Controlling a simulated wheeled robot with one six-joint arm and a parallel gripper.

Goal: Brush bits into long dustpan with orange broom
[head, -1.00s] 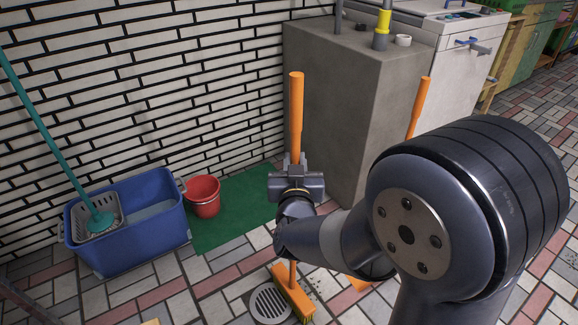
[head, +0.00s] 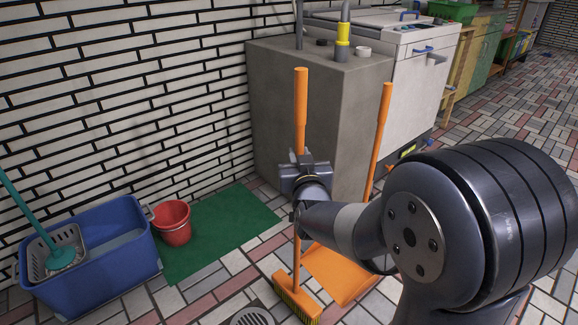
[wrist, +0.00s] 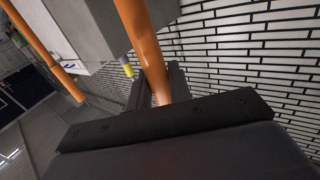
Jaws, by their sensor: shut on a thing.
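The orange broom (head: 301,100) stands nearly upright in the head view, its bristled head (head: 297,300) down on the tiles. My gripper (head: 304,168) is shut on the broom's handle; the handle also shows between the jaws in the wrist view (wrist: 145,50). The long-handled orange dustpan (head: 335,275) lies on the floor just right of the broom head, its handle (head: 380,130) rising beside the grey block. My arm covers part of the dustpan. I cannot make out any bits clearly.
A round floor drain (head: 252,317) is at the bottom edge, left of the broom head. A blue mop bucket (head: 100,270), a red bucket (head: 172,222) and a green mat (head: 225,230) are at left. A grey concrete block (head: 300,80) stands behind.

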